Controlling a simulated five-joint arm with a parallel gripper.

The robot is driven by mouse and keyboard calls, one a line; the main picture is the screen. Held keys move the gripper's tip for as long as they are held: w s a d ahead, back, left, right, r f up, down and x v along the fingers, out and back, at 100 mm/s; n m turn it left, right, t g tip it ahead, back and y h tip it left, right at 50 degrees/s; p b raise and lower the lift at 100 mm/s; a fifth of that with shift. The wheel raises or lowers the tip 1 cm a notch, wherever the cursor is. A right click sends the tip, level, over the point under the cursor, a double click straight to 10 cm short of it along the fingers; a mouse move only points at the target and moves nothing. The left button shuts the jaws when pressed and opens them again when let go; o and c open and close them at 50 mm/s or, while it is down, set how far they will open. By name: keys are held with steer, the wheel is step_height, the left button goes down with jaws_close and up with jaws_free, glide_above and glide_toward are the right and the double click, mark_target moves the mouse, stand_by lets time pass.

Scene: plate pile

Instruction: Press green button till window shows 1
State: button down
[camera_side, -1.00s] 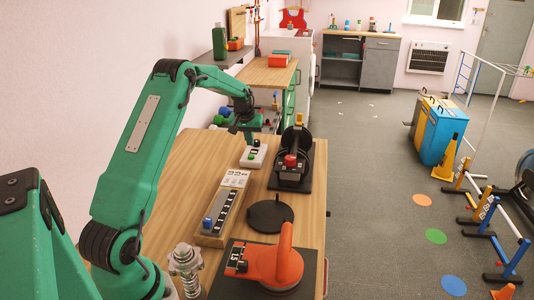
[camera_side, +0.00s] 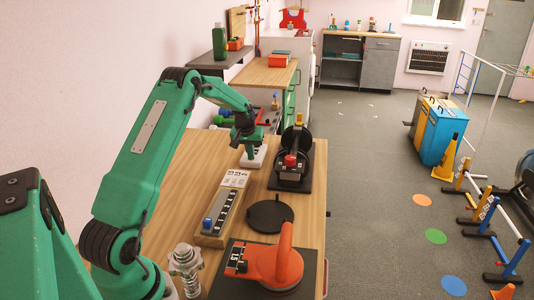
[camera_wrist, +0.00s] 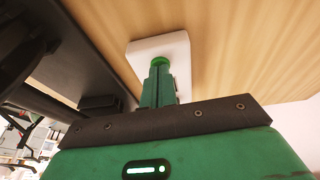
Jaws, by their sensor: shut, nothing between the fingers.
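A white button box (camera_side: 261,153) stands toward the far end of the wooden table; it also shows in the wrist view (camera_wrist: 178,45). Its green button (camera_wrist: 160,61) appears in the wrist view just past my fingertips. My gripper (camera_side: 250,156) is shut and empty, pointing down over the box. In the wrist view my gripper (camera_wrist: 159,70) has its closed tips at the button's edge; I cannot tell whether they touch or press it. The number window does not show in either view now, as my gripper covers part of the box.
A black device with a red knob (camera_side: 290,160) stands close right of the box. Nearer are a slider strip (camera_side: 224,205), a black disc (camera_side: 268,215), an orange-handled device (camera_side: 275,265) and a metal spring-like post (camera_side: 186,261). The table's left side is bare.

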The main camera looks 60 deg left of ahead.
steer(key=shift+s+d+f, duration=0.15)
steer(key=shift+f, duration=0.65)
step_height(320, 180, up, 4)
steer(key=shift+r, duration=0.25)
steer(key=v, duration=1)
steer(key=shift+w+r, duration=0.25)
steer(key=shift+w, duration=0.1)
